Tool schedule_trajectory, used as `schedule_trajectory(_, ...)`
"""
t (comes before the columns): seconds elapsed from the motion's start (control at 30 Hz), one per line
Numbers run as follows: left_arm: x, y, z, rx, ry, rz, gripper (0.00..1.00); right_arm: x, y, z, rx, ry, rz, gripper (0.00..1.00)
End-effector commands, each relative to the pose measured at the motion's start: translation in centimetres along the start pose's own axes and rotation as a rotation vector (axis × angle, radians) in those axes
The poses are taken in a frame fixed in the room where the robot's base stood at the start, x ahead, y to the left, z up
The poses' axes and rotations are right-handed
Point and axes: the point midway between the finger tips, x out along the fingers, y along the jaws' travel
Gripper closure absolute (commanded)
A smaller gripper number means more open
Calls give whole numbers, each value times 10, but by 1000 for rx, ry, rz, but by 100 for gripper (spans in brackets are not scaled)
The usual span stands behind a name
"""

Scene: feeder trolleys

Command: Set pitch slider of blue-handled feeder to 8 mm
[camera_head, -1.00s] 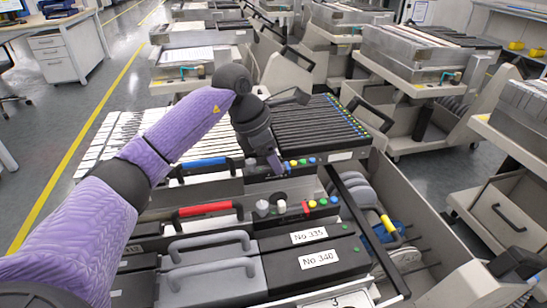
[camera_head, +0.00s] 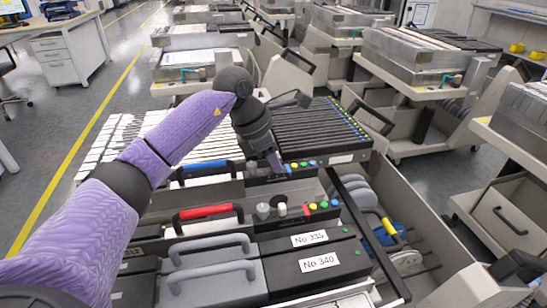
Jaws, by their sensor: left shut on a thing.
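The blue-handled feeder lies in the trolley; its blue handle (camera_head: 206,164) is left of my left gripper (camera_head: 279,168). A row of coloured buttons (camera_head: 302,164) shows on this feeder just right of the fingertips. My left gripper points down at the feeder's top, between handle and buttons. It is shut on the pitch slider, which the fingers hide. The slider's scale and its setting cannot be read from here. My right gripper is not in view.
In front lies a red-handled feeder (camera_head: 207,211) with knobs and coloured buttons. Nearer are grey-handled feeders (camera_head: 210,277) labelled No 335 and No 340. Black feeders (camera_head: 320,132) stand packed behind the gripper. A dark bar (camera_head: 365,235) runs along the right. More trolleys (camera_head: 420,65) stand behind.

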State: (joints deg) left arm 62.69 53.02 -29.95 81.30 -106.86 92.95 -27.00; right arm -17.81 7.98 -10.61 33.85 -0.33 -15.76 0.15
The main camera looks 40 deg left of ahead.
Motion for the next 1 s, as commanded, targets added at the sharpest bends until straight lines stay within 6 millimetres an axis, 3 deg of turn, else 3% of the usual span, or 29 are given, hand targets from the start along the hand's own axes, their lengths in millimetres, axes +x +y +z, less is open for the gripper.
schedule_trajectory(0.67, 0, 0, 0, 0, 0, 1, 100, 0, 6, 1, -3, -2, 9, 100)
schedule_trajectory(0.9, 3, 0, 19, 1, -4, 0, 100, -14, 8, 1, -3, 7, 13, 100)
schedule_trajectory(1.0, 6, 0, 19, 0, -3, 1, 100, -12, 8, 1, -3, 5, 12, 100)
